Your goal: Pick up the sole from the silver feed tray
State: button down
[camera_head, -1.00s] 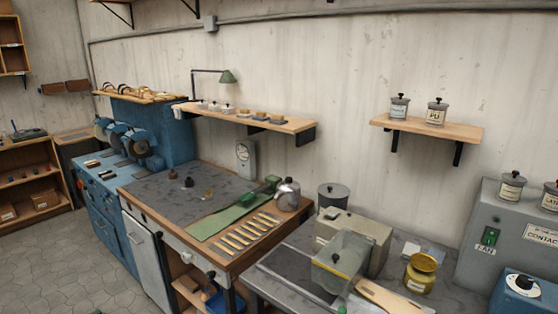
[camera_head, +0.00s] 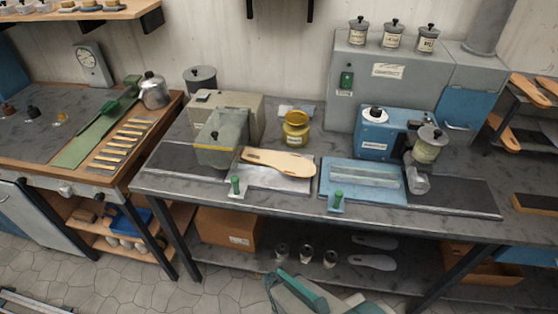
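A tan, shoe-shaped sole (camera_head: 280,162) lies flat on the silver feed tray (camera_head: 255,179), near the middle of the grey workbench. The sole covers much of the tray's back part, and its right end reaches the tray's right side. A small green-handled part (camera_head: 236,185) stands at the tray's front left. My gripper is not in view; only a grey and green shape shows at the bottom edge, and no fingers can be made out there.
A blue tray (camera_head: 362,190) lies to the right, with a blue box (camera_head: 376,138) behind. Grey metal soles (camera_head: 372,262) lie on the lower shelf.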

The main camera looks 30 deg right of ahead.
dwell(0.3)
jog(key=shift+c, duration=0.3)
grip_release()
